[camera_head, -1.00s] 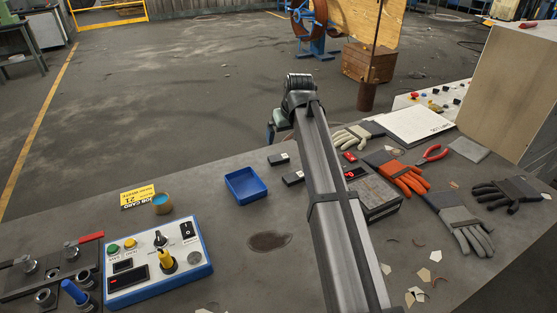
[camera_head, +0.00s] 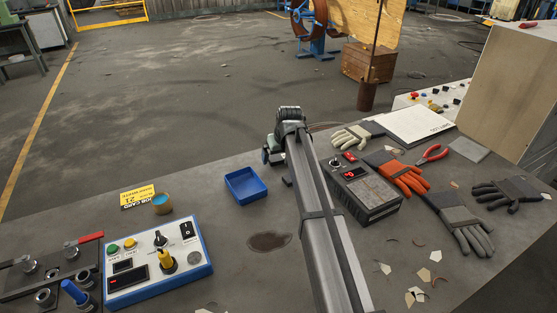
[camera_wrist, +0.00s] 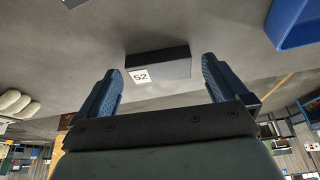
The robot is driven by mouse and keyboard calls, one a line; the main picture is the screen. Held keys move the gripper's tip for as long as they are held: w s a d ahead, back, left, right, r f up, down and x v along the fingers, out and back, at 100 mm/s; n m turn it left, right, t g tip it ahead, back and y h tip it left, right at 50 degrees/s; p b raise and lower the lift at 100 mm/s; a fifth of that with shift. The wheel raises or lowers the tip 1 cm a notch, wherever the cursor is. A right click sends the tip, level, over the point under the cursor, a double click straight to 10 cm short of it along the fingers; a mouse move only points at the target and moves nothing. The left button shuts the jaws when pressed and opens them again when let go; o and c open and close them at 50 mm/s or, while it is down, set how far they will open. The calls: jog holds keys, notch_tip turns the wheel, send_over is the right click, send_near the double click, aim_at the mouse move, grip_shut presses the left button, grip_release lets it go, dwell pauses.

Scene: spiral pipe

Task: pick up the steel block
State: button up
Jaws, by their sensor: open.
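A second dark block (camera_wrist: 74,3) is cut off at the top edge. In the head view my gripper (camera_head: 268,157) is over the far bench edge and hides the S2 block. The second block (camera_head: 287,182) shows partly beside my arm.
A blue tray (camera_head: 245,196) stands just left of my gripper and shows in the wrist view (camera_wrist: 296,22). Right of my arm are a box with a red display (camera_head: 378,205), gloves (camera_head: 398,172) and red pliers (camera_head: 432,154). A control box (camera_head: 158,272) stands front left.

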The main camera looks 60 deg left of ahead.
jog(key=shift+f, duration=0.15)
jog(key=c, duration=1.4)
